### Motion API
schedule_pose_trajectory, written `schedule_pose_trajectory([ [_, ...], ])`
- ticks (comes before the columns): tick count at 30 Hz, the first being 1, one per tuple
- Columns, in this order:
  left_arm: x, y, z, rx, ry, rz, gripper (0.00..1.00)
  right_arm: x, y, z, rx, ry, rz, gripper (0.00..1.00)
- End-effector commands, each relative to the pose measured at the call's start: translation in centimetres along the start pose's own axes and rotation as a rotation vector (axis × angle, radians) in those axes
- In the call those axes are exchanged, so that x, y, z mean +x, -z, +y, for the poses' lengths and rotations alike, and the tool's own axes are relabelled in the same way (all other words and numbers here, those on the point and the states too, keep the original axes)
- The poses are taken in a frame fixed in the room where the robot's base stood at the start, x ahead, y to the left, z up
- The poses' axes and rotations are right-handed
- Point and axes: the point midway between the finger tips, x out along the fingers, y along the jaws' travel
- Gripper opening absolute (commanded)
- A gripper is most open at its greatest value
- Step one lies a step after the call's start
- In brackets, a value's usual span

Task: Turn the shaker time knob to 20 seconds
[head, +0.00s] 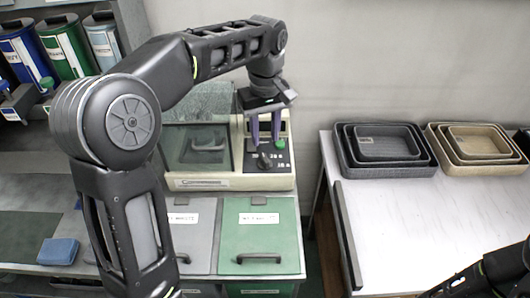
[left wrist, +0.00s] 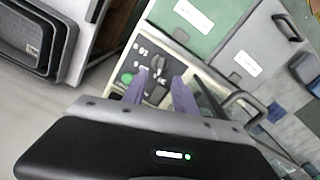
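The shaker (head: 232,183) is a beige machine with a clear-lidded chamber on its left and a dark control panel (head: 285,131) on its right. A dark knob (head: 264,160) sits low on the panel with small white markings around it. Its exact setting is too small to read. My left gripper (head: 265,143) is just above and in front of the knob, its two purple fingers pointing down and apart. In the left wrist view the fingers (left wrist: 160,88) reach over the panel with a gap between them. Contact with the knob cannot be told. My right gripper is out of view.
A green button (head: 281,143) is close to the knob and also shows in the left wrist view (left wrist: 126,78). Grey and green lidded bins (head: 259,235) stand in front of the shaker. Nested black trays (head: 432,168) and beige trays (head: 519,167) stand on the right table.

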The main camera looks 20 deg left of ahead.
Motion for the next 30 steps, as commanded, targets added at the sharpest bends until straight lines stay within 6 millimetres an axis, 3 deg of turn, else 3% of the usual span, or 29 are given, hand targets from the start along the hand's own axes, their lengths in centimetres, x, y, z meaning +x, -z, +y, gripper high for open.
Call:
schedule_pose_trajectory([
  [16,6.9,0.0,-0.1,0.0,0.003,-0.002,0.35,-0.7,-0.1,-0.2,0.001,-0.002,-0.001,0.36],
  [27,7.7,0.0,-0.1,0.0,0.001,0.0,0.35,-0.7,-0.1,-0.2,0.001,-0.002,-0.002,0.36],
  [30,7.6,0.0,0.0,0.0,0.001,0.0,0.26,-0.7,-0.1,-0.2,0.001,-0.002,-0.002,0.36],
])
